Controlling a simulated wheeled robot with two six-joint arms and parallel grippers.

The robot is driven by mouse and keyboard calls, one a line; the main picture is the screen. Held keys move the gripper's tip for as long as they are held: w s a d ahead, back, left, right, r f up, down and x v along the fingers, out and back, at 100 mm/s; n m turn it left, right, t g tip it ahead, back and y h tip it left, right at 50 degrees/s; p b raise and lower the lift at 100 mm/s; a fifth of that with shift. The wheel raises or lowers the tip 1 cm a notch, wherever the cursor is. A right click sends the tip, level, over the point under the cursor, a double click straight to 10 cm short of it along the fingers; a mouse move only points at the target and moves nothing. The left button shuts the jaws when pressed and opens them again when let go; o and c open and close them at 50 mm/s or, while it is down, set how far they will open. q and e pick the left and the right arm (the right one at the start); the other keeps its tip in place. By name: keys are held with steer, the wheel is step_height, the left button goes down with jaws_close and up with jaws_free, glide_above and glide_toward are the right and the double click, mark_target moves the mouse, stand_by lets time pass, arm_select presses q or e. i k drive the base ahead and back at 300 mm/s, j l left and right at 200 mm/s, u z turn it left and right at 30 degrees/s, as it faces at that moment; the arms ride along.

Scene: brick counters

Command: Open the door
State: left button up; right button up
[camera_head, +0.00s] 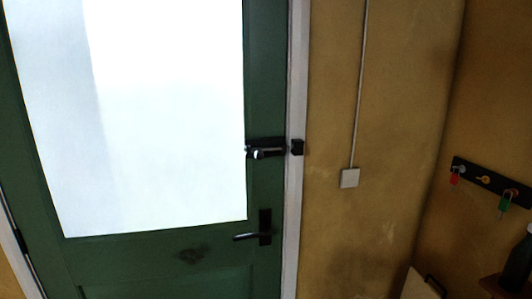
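A green door (264,75) with a large bright white glass pane (165,110) fills the left half of the head view. It appears shut against its pale frame (297,80). A dark lever handle (247,237) on an upright backplate sits on the door's right side, its lever pointing left. Above it is a dark latch or bolt (265,148) with a shiny knob, beside a black catch (297,147) on the frame. I cannot tell whether the bolt is engaged. Neither gripper shows in this view.
A yellow wall right of the door carries a light switch (349,178) with a cable above. A black key rack (492,181) with red and green tagged keys hangs on the right wall. A dark bottle (519,262) stands on a brown surface at lower right.

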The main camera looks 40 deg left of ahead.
mark_target(204, 261)
steer(key=u, duration=1.95)
